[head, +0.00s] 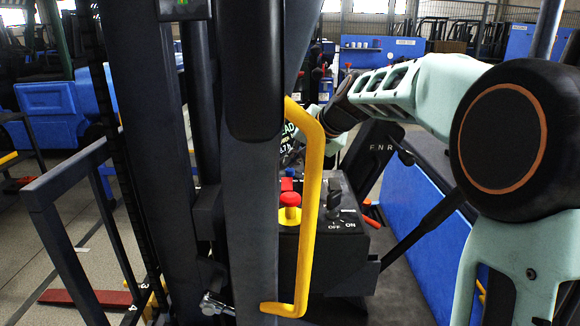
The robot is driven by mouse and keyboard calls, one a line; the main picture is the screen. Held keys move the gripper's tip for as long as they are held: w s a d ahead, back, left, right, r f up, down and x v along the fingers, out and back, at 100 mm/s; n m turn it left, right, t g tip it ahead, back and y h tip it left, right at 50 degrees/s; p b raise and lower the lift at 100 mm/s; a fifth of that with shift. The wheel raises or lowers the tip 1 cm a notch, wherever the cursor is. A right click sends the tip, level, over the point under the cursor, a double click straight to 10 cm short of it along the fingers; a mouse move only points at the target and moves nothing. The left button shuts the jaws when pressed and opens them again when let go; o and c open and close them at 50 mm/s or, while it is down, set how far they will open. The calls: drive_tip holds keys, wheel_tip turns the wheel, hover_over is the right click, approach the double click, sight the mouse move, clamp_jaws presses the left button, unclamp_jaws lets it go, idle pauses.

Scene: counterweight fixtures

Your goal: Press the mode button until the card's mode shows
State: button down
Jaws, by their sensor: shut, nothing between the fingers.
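My arm reaches in from the right, and its dark wrist (340,114) ends behind the yellow grab handle (312,190). My gripper's fingers cannot be made out; the handle and the dark post cover that spot. A small dark display (292,137) shows in part between post and handle, with the letters "EAD" and "47A" readable and the rest cut off. I cannot make out the mode button or the card.
A dark control box (345,245) carries a red knob on a yellow base (290,208) and an OFF/ON switch (335,203). The dark post (250,220) blocks the middle. An F N R panel (380,150) stands behind, below my arm. A dark rail (60,190) is at left.

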sight(292, 170)
drive_tip(key=shift+r, duration=0.45)
drive_tip(key=shift+r, duration=0.1)
wheel_tip(292, 170, up, 5)
drive_tip(key=p, duration=0.4)
idle(0.5)
